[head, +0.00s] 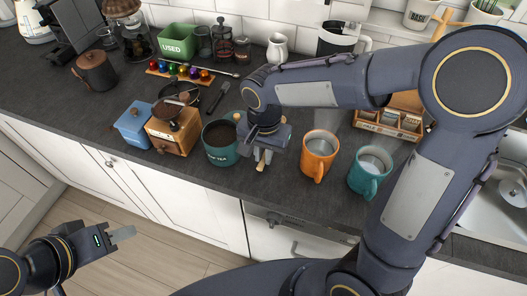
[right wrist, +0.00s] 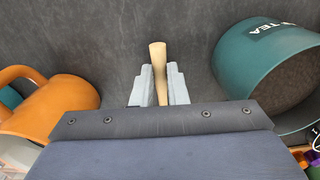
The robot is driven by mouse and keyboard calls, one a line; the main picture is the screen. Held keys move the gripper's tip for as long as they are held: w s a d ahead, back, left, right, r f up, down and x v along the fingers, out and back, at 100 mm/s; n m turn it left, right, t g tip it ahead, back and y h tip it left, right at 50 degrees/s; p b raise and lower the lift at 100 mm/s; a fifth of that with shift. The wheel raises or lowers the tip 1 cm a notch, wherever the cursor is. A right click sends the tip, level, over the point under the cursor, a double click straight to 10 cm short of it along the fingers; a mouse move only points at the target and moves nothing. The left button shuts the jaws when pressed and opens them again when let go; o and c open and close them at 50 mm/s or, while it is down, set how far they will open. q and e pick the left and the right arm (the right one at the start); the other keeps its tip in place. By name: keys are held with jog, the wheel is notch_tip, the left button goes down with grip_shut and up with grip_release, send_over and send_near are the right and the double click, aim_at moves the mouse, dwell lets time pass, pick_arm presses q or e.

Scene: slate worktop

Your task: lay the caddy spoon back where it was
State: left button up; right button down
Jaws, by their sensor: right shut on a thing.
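My right gripper (head: 262,158) is shut on the caddy spoon (head: 261,167), a pale wooden piece, between the tea canister and the orange mug. In the right wrist view the spoon (right wrist: 158,58) stands out between the two grey fingers of my right gripper (right wrist: 159,85); its other end is hidden by the gripper. The teal tea canister (head: 221,157) is open, with dark contents, just left of the gripper; it also shows in the right wrist view (right wrist: 240,75). My left gripper (head: 123,234) is empty, off the worktop at lower left; its finger gap is unclear.
An orange mug (head: 319,165) and a teal mug (head: 368,183) stand right of the gripper. A wooden grinder (head: 172,137) and a blue box (head: 132,127) stand left of the canister. A pod rack (head: 180,73) lies behind. Bare slate shows between canister and orange mug.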

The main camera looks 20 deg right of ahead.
jog(key=c, duration=1.3)
grip_release()
jog(key=shift+c, duration=0.2)
jog(key=shift+r, duration=0.15)
